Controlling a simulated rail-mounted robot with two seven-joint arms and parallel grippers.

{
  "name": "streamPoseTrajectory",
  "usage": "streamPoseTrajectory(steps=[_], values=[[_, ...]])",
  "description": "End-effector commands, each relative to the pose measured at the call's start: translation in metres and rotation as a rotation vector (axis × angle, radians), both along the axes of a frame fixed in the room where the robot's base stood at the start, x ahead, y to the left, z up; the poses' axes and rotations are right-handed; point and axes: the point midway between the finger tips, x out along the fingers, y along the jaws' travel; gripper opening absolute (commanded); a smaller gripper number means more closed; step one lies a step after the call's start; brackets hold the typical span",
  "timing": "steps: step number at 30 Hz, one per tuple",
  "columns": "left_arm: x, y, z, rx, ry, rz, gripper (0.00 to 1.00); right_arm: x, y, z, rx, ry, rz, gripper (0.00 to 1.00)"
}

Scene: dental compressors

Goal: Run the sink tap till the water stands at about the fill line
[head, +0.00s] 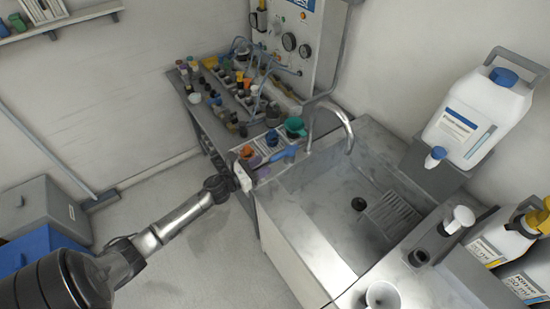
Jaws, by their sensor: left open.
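The sink (310,225) is a grey basin at the right of centre. A dark round drain (358,204) and a ribbed panel (394,212) show on its floor. I can make out no stream, water surface or fill line. The curved metal tap (340,112) arches over the basin's back left part. A blue lever (284,154) lies at the sink's left rim. My left gripper (256,170) is open at that rim, just left of the lever; I cannot tell whether they touch. My right gripper is out of view.
A crowded bench (205,125) stands behind. A white canister (478,115), a white cup (382,295) and bottles (500,240) are at right.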

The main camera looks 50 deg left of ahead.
Motion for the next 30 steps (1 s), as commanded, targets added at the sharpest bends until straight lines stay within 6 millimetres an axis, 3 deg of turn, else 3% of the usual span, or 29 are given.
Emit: streamPoseTrajectory(steps=[6,12,26,30], values=[[0.035,-0.004,0.001,-0.001,-0.001,0.002,0.45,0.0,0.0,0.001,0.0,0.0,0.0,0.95],[0.053,-0.007,0.0,-0.001,0.0,0.001,0.45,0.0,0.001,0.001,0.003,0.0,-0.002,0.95],[0.061,-0.009,0.0,-0.001,0.001,0.001,0.45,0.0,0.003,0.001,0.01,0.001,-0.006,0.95],[0.061,-0.009,0.0,-0.001,0.001,0.001,0.34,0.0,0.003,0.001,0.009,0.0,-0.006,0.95]])
